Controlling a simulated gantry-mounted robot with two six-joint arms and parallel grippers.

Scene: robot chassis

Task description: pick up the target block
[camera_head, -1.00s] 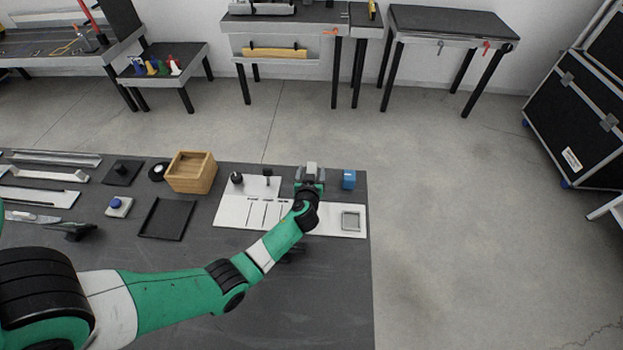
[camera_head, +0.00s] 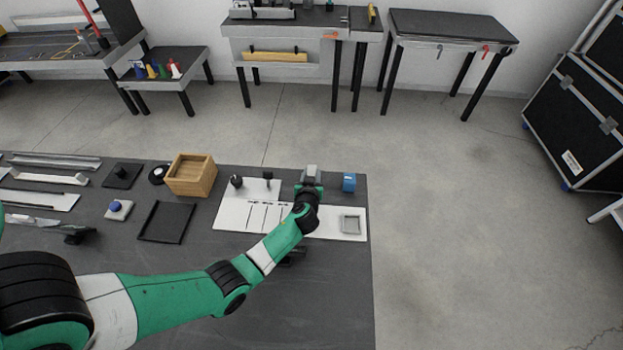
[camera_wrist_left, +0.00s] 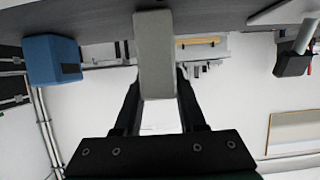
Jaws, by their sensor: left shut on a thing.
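A light grey block (camera_head: 312,173) is at the tip of my left gripper (camera_head: 310,186), near the back edge of the dark table (camera_head: 300,325). In the left wrist view the grey block (camera_wrist_left: 154,55) is long and sits between the two black fingers of my left gripper (camera_wrist_left: 157,88), which is shut on it. A blue block (camera_head: 349,182) stands just to the right of the gripper, apart from it. It also shows in the left wrist view (camera_wrist_left: 51,60), with a dark patch on one face. My right gripper is not in view.
A white board (camera_head: 228,216) with slots, dark knobs and a grey square frame (camera_head: 351,224) lies under the forearm. A wooden box (camera_head: 191,175) and a black tray (camera_head: 166,222) are to the left. The table ends just right of the board.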

